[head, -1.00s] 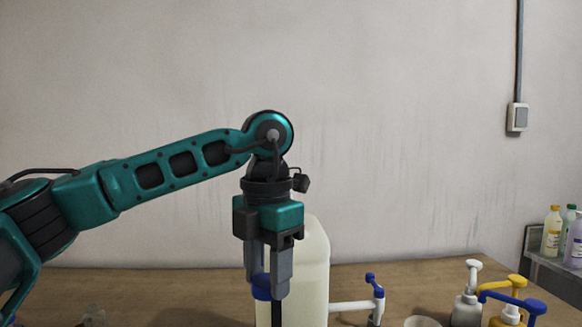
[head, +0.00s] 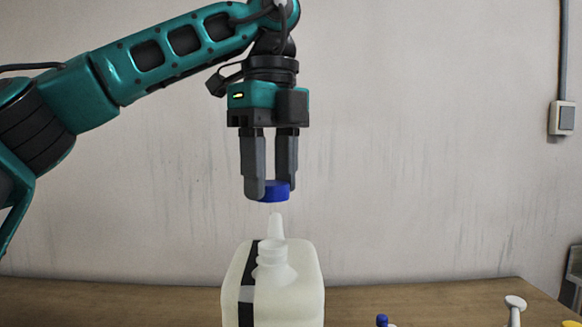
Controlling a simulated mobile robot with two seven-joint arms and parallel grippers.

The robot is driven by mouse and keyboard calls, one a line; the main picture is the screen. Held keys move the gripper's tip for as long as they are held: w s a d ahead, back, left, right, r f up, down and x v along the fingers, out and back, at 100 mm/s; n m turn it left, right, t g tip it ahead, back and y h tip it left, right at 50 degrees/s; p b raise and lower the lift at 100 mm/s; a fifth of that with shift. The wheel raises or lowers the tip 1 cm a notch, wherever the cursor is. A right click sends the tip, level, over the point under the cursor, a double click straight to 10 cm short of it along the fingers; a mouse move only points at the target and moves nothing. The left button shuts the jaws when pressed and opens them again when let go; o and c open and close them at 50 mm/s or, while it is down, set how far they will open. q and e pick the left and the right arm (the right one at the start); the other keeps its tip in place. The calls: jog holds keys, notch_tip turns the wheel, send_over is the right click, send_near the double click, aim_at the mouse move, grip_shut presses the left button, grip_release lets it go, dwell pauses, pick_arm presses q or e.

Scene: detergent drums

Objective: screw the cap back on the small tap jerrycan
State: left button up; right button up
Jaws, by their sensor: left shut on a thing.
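My left gripper (head: 269,190) is shut on a blue cap (head: 276,192), holding it between its fingertips. The cap is in the air, apart from the jerrycan and a little above it. The pale, translucent jerrycan (head: 300,290) stands upright on the table, with a dark strip down its front. Its neck (head: 272,252) is bare and sits almost straight below the cap. A pale pointed part (head: 275,226) rises at the neck. The lower part of the jerrycan is cut off by the frame, and no tap on it shows. My right gripper is not in view.
The wooden table (head: 140,302) is bare to the left of the jerrycan. At the lower right, a blue-topped part (head: 382,320), a white pump head (head: 515,303) and a yellow one (head: 572,323) show, mostly cut off. A plain wall stands behind.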

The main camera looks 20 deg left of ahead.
pick_arm(q)
jog(key=shift+w, duration=0.1)
jog(key=shift+w+f, duration=0.1)
jog(key=shift+f, duration=0.4)
jog(key=shift+s+f, duration=0.3)
jog(key=shift+f, duration=0.8)
jog(key=shift+w+f+b, duration=0.1)
jog(key=shift+f+b, duration=0.5)
jog(key=shift+f, duration=0.25)
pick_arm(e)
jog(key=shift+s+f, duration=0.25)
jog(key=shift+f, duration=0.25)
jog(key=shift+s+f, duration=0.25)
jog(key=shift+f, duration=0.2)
pick_arm(q)
jog(key=shift+f, duration=0.2)
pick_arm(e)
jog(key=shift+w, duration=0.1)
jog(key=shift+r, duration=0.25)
pick_arm(q)
jog(key=shift+f+b, duration=0.65)
jog(key=shift+f, duration=0.5)
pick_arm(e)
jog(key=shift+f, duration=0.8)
